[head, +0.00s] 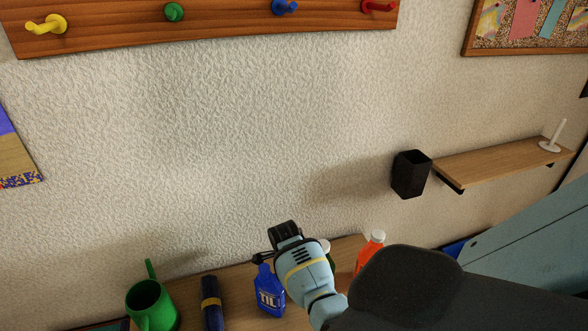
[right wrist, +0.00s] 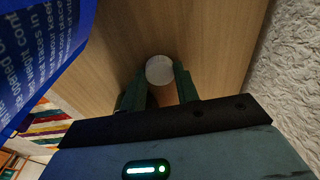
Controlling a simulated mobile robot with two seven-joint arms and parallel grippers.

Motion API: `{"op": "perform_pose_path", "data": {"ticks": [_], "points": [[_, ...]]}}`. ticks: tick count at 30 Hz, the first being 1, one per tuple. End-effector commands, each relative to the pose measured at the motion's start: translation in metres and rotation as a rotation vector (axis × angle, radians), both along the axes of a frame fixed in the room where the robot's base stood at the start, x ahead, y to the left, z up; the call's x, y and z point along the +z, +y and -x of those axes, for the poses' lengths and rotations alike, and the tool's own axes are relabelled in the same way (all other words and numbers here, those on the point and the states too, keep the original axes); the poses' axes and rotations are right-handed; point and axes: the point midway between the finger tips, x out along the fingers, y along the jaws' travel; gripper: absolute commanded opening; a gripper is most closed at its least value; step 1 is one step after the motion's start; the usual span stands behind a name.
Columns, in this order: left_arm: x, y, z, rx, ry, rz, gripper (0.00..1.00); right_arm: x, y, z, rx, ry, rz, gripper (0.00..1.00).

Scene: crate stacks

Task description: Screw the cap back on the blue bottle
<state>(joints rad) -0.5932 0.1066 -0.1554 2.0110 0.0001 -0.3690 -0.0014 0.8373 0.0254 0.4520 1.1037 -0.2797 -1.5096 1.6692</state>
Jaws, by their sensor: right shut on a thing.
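The blue bottle (head: 269,292) stands upright on the wooden surface in the head view, with a light label on its front. It fills the upper left of the right wrist view (right wrist: 40,50), close to the camera. My right gripper (head: 263,258) is at the height of the bottle's top, and its fingers hide the neck. In the right wrist view the fingers (right wrist: 160,82) are shut on a round white cap (right wrist: 160,69). Whether the cap touches the bottle's mouth cannot be told. My left gripper is not in view.
A green watering can (head: 151,303) and a dark blue cylinder (head: 212,303) stand left of the bottle. An orange bottle (head: 369,252) with a white top stands to the right, partly behind my arm. The textured wall (head: 220,140) is close behind.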

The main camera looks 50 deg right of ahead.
Motion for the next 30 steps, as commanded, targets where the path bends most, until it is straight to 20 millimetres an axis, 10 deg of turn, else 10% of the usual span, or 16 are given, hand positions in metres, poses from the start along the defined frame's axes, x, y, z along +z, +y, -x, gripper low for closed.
{"op": "perform_pose_path", "data": {"ticks": [11, 30], "points": [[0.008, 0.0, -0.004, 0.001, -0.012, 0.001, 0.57, 0.024, 0.0, -0.002, 0.0, -0.004, 0.0, 0.07], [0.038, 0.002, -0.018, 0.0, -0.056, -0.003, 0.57, 0.148, 0.0, -0.002, 0.0, -0.007, -0.001, 0.07]]}}
